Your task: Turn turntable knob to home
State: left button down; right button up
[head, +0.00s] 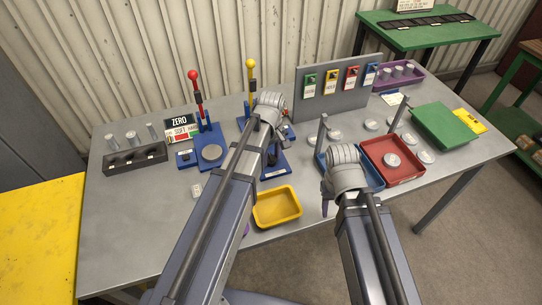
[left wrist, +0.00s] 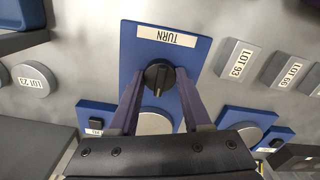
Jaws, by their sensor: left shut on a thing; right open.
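The black turntable knob (left wrist: 158,75) sits on a blue base (left wrist: 133,50) with a TURN label (left wrist: 166,36) that reads upside down in the left wrist view. A round grey turntable disc (left wrist: 155,123) shows partly behind my gripper. My left gripper (left wrist: 160,78) is shut on the knob, with one purple finger on each side. In the head view my left arm hides the knob and most of the blue base (head: 277,167). My right gripper (head: 326,196) is open near the table's front edge, left of the blue tray, and mostly hidden by its own wrist.
A yellow tray (head: 277,220) stands between my arms. Blue bases with a red-knobbed lever (head: 198,95) and a yellow-knobbed lever (head: 251,82) stand behind. A red tray (head: 405,178) and a green board (head: 445,124) lie right.

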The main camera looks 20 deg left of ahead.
aim_at(271, 157)
pick_arm(q)
jog(key=shift+c, duration=1.8)
grip_release()
jog(key=shift+r, duration=0.1)
notch_tip(271, 157, up, 8)
jog(key=p, duration=0.8)
pick_arm(e)
notch_tip(271, 157, up, 8)
pick_arm(q)
jog(key=shift+f, duration=0.2)
pick_arm(e)
jog(key=shift+f, duration=0.15)
pick_arm(q)
jog(key=s+d+m+y, duration=0.1)
jog(key=s+d+m, duration=0.9)
jog(key=s+m, duration=0.3)
jog(key=shift+s+d+m, duration=0.15)
jog(key=shift+s+m, duration=0.25)
jog(key=shift+s, duration=0.35)
